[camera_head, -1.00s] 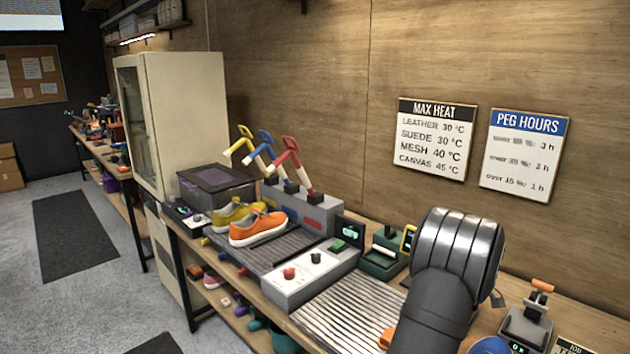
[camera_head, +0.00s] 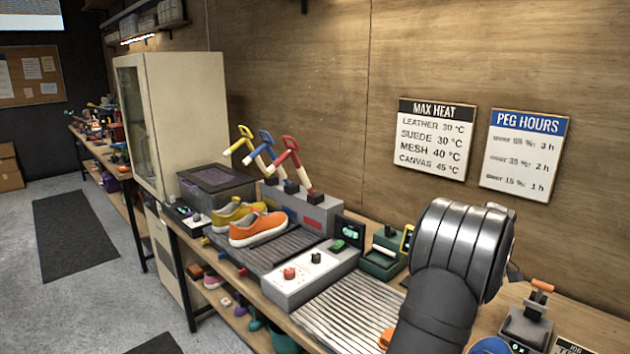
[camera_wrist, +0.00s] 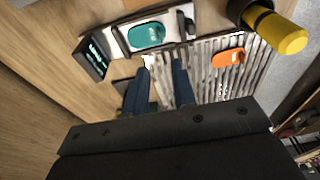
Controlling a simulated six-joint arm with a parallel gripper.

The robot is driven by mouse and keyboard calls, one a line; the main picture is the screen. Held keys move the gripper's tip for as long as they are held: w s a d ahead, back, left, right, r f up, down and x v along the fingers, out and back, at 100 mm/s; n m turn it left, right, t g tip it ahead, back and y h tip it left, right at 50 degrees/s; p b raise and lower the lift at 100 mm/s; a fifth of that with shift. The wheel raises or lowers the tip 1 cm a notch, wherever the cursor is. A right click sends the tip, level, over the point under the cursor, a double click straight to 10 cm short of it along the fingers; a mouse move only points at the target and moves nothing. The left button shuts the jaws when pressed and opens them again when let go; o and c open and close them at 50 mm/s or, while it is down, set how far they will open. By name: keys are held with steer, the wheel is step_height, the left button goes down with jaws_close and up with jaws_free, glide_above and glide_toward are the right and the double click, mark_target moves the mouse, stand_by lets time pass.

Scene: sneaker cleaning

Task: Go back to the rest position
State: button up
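My gripper (camera_wrist: 161,66) shows in the wrist view with its two dark fingers apart and nothing between them. It is over the bench, above the ribbed drying tray (camera_wrist: 205,62). An orange oval piece (camera_wrist: 228,57) lies on that tray to the right of the fingers. A device with a teal oval piece (camera_wrist: 146,35) is beyond the fingertips. In the head view only my grey arm shows at the lower right, and the fingers are hidden.
In the head view an orange sneaker (camera_head: 258,228) and a yellow sneaker (camera_head: 232,213) stand on a dark ribbed mat. A white control box (camera_head: 308,278) is in front of them. A small device with an orange handle (camera_head: 530,315) stands right of my arm. A yellow-ended black cylinder (camera_wrist: 275,30) is close in the wrist view.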

steer(key=f, duration=0.4)
steer(key=a+f, duration=0.1)
steer(key=f, duration=0.3)
steer(key=w+f, duration=0.1)
steer(key=f, duration=0.3)
steer(key=shift+w+a, duration=0.1)
steer(key=shift+a, duration=0.1)
step_height(320, 180, up, 5)
steer(key=shift+d+f, duration=0.15)
steer(key=s+d+r, duration=0.5)
steer(key=s+r, duration=0.2)
steer(key=s, duration=0.4)
steer(key=w+a+m, duration=0.1)
steer(key=w+a, duration=0.2)
steer(key=a, duration=0.8)
steer(key=w+a, duration=0.3)
steer(key=a, duration=0.9)
steer(key=w+a+f, duration=0.2)
steer(key=a, duration=0.1)
steer(key=w+a+f, duration=0.5)
steer(key=a, duration=0.1)
steer(key=shift+w+f, duration=0.2)
